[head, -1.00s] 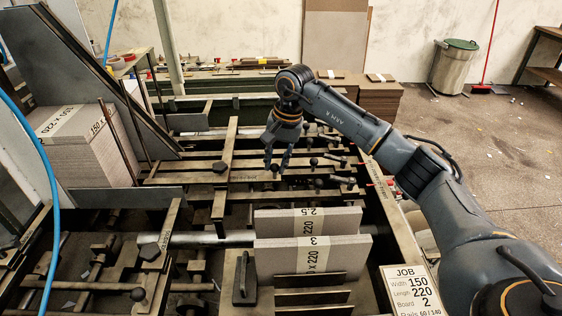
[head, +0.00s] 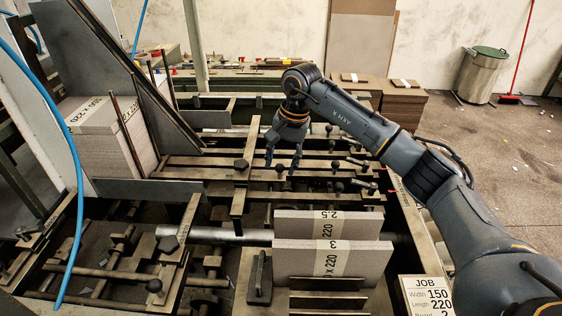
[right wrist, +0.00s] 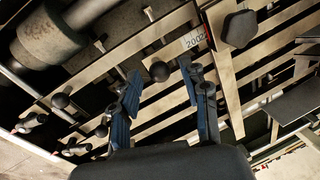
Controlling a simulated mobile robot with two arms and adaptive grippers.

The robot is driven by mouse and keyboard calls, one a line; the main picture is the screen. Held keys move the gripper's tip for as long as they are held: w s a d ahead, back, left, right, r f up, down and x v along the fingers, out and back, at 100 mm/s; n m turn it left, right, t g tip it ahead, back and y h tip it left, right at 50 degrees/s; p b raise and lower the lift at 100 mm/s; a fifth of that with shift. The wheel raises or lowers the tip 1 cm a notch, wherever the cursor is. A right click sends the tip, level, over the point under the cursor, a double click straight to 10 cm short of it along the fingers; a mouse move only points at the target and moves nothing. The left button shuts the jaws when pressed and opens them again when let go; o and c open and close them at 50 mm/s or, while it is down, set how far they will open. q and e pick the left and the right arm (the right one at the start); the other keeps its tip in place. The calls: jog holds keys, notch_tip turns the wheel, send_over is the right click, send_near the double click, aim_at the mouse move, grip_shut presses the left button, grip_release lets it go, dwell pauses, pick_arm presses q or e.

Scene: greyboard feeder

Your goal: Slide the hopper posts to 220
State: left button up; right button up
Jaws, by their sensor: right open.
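My right gripper (head: 283,161) is open and empty above the slotted rails of the feeder bed. In the right wrist view its blue fingers (right wrist: 160,70) point at a black ball knob (right wrist: 160,72), which shows between the fingertips; the depth gap cannot be told. A label reading about 200 (right wrist: 194,38) sits on the pale crossbar beside a black hex knob (right wrist: 239,28). That crossbar (head: 238,200) and its hex knob (head: 241,164) also show in the head view. Which parts are the hopper posts is unclear; thin dark posts (head: 127,135) stand by the left stack. My left gripper is out of view.
A job card (head: 428,296) reads width 150, length 220. Labelled grey board blocks (head: 300,262) stand in front of the rails. A board stack (head: 105,150) is at the left. A blue hose (head: 75,170) hangs at the left. Several knobs and handles (head: 363,164) crowd the rails.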

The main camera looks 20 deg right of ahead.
notch_tip(320, 180, up, 12)
jog(key=s+d, duration=0.1)
jog(key=shift+s+d+f, duration=0.2)
jog(key=shift+d+f, duration=0.05)
jog(key=shift+d, duration=0.1)
jog(key=shift+f, duration=0.1)
